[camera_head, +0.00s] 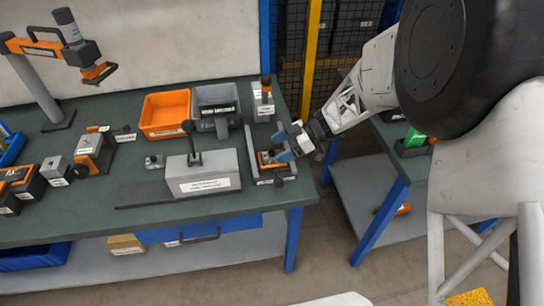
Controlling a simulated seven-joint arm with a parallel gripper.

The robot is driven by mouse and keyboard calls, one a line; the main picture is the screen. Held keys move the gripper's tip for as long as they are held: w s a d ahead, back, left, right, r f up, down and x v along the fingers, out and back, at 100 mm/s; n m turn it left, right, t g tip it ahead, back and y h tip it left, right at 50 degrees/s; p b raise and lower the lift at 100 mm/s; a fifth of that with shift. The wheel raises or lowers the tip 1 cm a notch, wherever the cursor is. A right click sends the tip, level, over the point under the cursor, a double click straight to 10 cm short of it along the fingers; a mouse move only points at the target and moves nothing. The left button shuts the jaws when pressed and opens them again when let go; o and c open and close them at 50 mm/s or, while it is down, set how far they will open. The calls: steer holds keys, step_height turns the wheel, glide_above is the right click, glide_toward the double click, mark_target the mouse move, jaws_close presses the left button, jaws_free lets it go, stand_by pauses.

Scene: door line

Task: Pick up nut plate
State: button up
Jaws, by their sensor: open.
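My gripper (279,149) is over the right end of the green workbench. Its blue-grey fingers are open and point down and left. A small orange part (265,157) lies just below them, in a grey fixture tray (254,133); it may be the nut plate, but it is too small to tell. The fingers hide some of this part. I cannot tell whether they touch it.
An orange bin (165,113) and a grey bin (216,101) stand behind. A labelled block with an orange-topped post (264,98) stands behind the tray. A gap separates a second bench (405,165).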

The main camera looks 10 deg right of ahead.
steer(key=shift+x, duration=0.9)
steer(key=shift+c, duration=0.2)
steer(key=c, duration=1.3)
steer(key=shift+o, duration=0.2)
steer(key=shift+r, duration=0.15)
steer(key=shift+r, duration=0.75)
step_height(320, 180, up, 2)
steer(key=shift+s+r, duration=0.1)
steer(key=s+d+r, duration=0.1)
steer(key=s, duration=1.4)
steer(key=shift+s, duration=0.35)
steer(key=shift+d, duration=0.15)
